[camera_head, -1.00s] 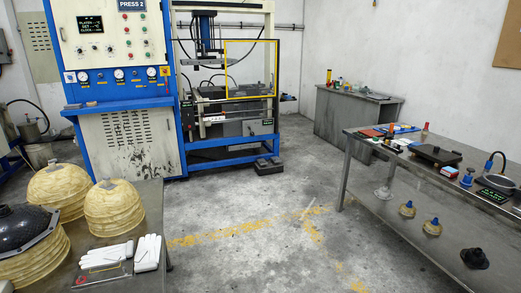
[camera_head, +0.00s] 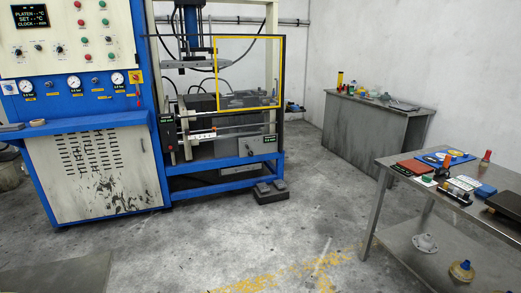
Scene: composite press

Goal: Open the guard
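The guard (camera_head: 217,76) is a yellow-edged, see-through panel in a dark frame on the front right of the press (camera_head: 163,100). It covers the right part of the press opening, and the left part shows no panel across it. I cannot tell from here whether it is on a slide or a hinge. Behind and beside it are the press's dark lower block and a blue cylinder above. My gripper is not in view.
A blue control cabinet (camera_head: 85,175) stands left of the press. A dark foot pedal (camera_head: 270,192) is on the floor at its front right. A steel table (camera_head: 395,181) with tools is at the right, a grey bench (camera_head: 365,140) at the back. The floor between is clear.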

